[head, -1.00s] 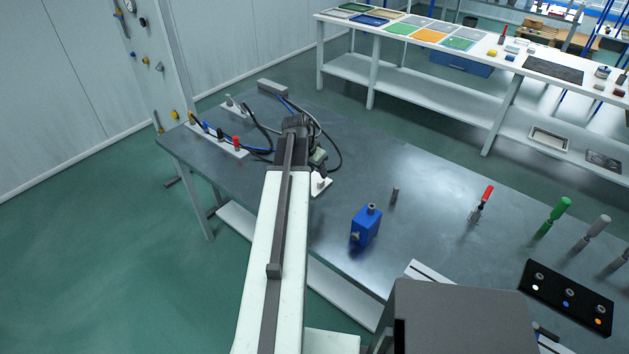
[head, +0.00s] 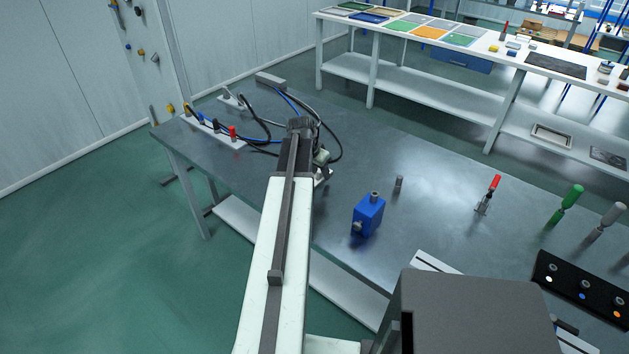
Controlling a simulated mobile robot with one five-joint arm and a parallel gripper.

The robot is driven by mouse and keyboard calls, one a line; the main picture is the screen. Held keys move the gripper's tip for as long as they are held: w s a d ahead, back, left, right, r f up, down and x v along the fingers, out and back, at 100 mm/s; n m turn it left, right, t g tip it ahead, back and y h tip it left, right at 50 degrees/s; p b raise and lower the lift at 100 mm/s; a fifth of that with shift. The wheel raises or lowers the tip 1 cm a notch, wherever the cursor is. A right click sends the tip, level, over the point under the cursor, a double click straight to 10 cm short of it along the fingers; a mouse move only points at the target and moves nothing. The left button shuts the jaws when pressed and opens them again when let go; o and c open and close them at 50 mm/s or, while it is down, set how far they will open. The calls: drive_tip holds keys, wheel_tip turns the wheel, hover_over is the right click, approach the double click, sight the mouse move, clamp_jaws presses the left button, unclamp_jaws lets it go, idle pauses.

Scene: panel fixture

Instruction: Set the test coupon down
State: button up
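My arm reaches forward over the grey metal table (head: 440,215). My gripper (head: 302,126) is at its far end, above the table's left part among dark cables. The fingers are hidden by the arm's end, so I cannot see whether they are open or shut. I cannot make out the test coupon; it may be hidden behind the arm. A white-based fitting (head: 324,172) shows just right of the arm's end, partly covered.
A strip of connectors (head: 215,131) stands at the table's left end. A blue block (head: 368,215) and a small grey cylinder (head: 398,184) stand right of my arm. A red-handled clamp (head: 488,195), a green-handled tool (head: 567,205) and a black panel (head: 582,288) are farther right.

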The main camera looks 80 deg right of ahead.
clamp_jaws()
drive_tip(key=shift+w, duration=0.1)
idle(1.2)
